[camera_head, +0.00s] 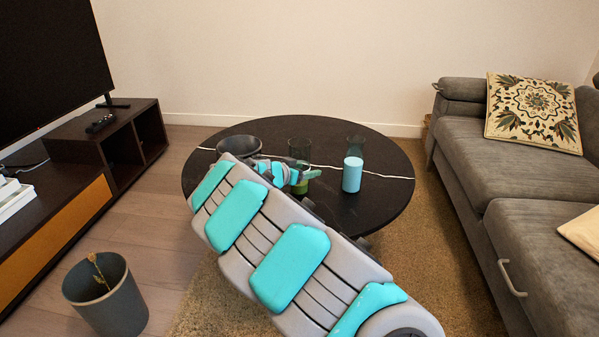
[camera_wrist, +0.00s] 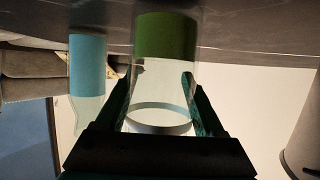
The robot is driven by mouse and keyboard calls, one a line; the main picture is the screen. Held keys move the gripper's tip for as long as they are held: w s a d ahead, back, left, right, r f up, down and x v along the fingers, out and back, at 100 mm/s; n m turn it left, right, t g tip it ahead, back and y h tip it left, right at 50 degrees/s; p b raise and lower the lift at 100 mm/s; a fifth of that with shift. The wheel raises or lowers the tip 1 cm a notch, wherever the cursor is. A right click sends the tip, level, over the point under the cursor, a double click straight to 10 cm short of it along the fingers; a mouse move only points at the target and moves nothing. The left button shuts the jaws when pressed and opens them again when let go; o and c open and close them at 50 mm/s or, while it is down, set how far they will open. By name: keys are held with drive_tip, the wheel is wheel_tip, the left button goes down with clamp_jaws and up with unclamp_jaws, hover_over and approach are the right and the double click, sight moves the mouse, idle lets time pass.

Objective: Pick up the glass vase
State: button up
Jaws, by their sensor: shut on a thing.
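A clear glass vase with a green lower part (camera_head: 299,149) is at the middle of the round black table, partly hidden by my gripper. In the wrist view, which looks upside down, the clear glass and green part (camera_wrist: 166,36) fill the middle. My gripper (camera_head: 296,174) has its two fingers (camera_wrist: 160,95) on either side of the clear wall, shut on it. The vase looks upright. I cannot tell whether its base touches the table. A similar glass with a light blue lower part (camera_head: 352,174) stands to its right, apart from it; it also shows in the wrist view (camera_wrist: 87,62).
A dark bowl (camera_head: 239,147) sits on the round table (camera_head: 388,200) left of the vase. A grey sofa (camera_head: 470,130) is to the right, a TV cabinet (camera_head: 60,215) to the left. A bin (camera_head: 106,298) stands at the front left. The table's right side is clear.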

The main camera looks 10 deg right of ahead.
clamp_jaws()
drive_tip(key=shift+r, duration=0.1)
